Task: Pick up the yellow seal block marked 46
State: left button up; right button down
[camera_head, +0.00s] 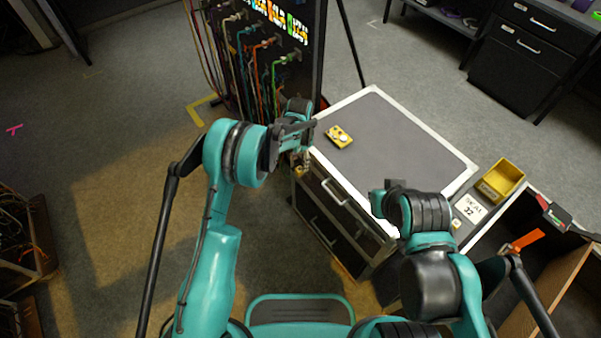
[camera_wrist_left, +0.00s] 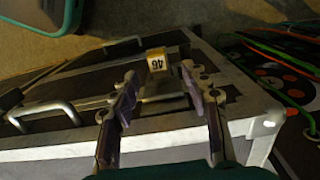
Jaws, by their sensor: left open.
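The yellow seal block (camera_wrist_left: 157,60), with a white face marked 46, shows in the left wrist view just beyond and between the fingertips of my left gripper (camera_wrist_left: 159,76). The fingers are apart and I see no clear contact with the block. What the block rests on is not clear. In the head view my left gripper (camera_head: 302,160) is at the left edge of the grey-topped case (camera_head: 400,125), and the block cannot be made out there. My right gripper (camera_head: 385,192) is over the case's near right corner, its fingers not clear.
A yellow device (camera_head: 339,137) lies on the case top. A cable rack (camera_head: 270,50) stands behind my left gripper. Most of the case top is clear.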

aim_at(299, 169)
pick_arm(q)
jog(key=f+b, duration=0.1)
jog(key=f, duration=0.1)
jog(key=f+b, duration=0.1)
jog(key=f, duration=0.1)
jog(key=shift+s+f, duration=0.2)
jog(key=shift+f, duration=0.1)
jog(key=shift+a+r, duration=0.1)
jog(key=c, duration=1)
